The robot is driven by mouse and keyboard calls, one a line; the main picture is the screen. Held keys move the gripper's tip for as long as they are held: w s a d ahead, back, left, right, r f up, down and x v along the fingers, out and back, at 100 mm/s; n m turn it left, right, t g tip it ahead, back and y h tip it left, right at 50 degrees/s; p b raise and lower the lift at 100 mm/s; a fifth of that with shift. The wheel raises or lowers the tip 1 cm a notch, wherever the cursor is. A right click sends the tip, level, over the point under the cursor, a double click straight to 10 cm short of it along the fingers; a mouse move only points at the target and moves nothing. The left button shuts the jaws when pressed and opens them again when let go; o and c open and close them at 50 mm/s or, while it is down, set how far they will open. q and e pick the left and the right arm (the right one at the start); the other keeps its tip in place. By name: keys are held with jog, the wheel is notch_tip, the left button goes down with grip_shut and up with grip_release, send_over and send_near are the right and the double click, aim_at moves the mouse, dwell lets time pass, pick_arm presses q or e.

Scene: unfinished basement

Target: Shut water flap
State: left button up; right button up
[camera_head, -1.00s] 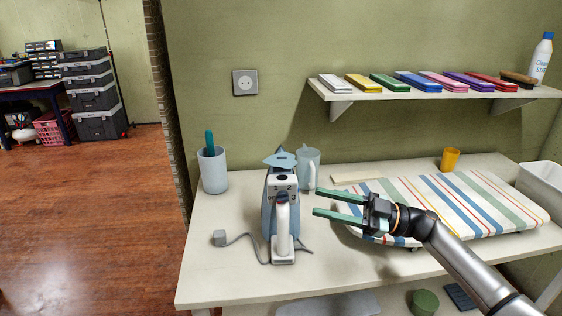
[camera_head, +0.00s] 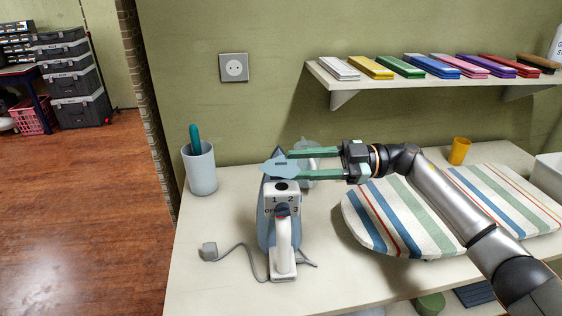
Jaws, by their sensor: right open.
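A blue and white iron (camera_head: 267,222) stands on the pale table, its white handle and numbered dial facing me. The light blue water flap (camera_head: 277,169) is at the top of the iron and appears raised, sticking out above the body. My right gripper (camera_head: 294,164) reaches in from the right, open and empty. Its two green fingers end at the flap's right side, one farther back and one nearer. I cannot tell whether they touch the flap. My left gripper is not in view.
A clear jug (camera_head: 306,164) stands behind the right fingers, partly hidden. A cup (camera_head: 200,170) holding a teal item is at left. The iron's cord (camera_head: 237,247) lies on the table (camera_head: 205,290). A striped ironing board (camera_head: 405,225) lies under my arm; a shelf (camera_head: 335,84) hangs above.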

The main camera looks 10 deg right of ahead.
aim_at(281, 164)
jog(key=shift+w+a, duration=0.2)
jog(key=shift+a, duration=2)
jog(key=shift+c, duration=0.2)
grip_shut()
